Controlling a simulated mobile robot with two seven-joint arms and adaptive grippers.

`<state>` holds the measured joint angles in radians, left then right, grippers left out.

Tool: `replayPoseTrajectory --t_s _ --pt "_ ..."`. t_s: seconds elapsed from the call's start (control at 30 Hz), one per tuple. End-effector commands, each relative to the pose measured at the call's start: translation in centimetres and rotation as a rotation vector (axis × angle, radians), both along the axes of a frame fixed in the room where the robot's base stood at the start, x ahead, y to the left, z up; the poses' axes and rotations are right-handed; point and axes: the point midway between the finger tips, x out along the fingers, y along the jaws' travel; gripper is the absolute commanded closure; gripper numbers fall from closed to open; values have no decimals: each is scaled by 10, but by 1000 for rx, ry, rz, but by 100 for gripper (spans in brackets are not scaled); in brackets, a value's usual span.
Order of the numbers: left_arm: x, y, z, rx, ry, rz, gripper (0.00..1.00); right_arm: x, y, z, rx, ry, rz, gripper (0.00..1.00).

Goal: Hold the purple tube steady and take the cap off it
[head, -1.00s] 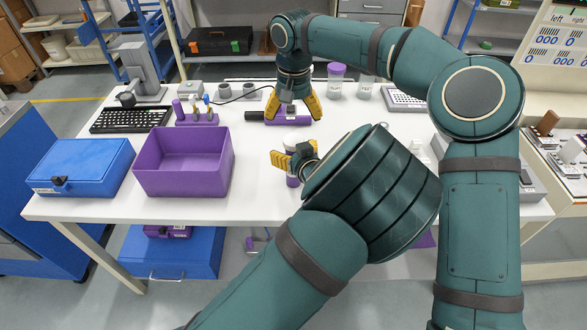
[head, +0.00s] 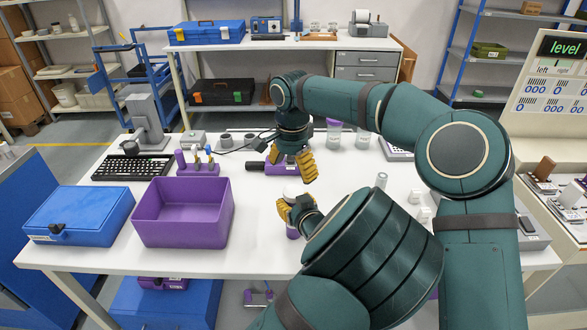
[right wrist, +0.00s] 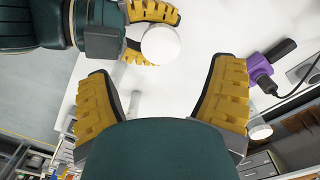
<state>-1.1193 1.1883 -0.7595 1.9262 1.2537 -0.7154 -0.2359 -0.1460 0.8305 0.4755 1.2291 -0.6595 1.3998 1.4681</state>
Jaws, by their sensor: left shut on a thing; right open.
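The purple tube (head: 292,232) stands upright in my left gripper (head: 291,209), its middle hidden by the yellow fingers. Its white cap (head: 292,190) is on top, and shows as a round white disc in the right wrist view (right wrist: 160,45). My left gripper is shut on the tube; its fingers also show at the top of the right wrist view (right wrist: 146,34). My right gripper (head: 291,158) is open and empty, above and behind the cap in the head view. In the right wrist view its two fingers (right wrist: 160,104) are spread wide, with the cap beyond their tips.
A purple device with a black handle (head: 256,166) lies behind the tube. An open purple bin (head: 185,228) and a blue case (head: 75,232) stand left, with a keyboard (head: 130,168) and a purple rack (head: 197,170) behind.

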Motion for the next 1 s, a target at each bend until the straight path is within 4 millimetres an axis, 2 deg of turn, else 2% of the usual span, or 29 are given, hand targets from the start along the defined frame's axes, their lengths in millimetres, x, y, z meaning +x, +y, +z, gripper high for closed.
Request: replayPoseTrajectory --t_s 0.3,0.53,0.7,0.83,1.0 --pt "0 0 0 0 0 0 100 0 0 1 -6 -5 -613 17" --pt "0 0 0 0 0 0 100 1 -1 3 -2 -11 -999 17" --pt "0 0 0 0 0 0 100 2 -2 3 -1 -13 -1160 17" --pt "0 0 0 0 0 0 100 2 -3 1 -2 -12 -1209 17" --pt "0 0 0 0 0 0 100 2 -3 -17 -3 -10 -1215 17"
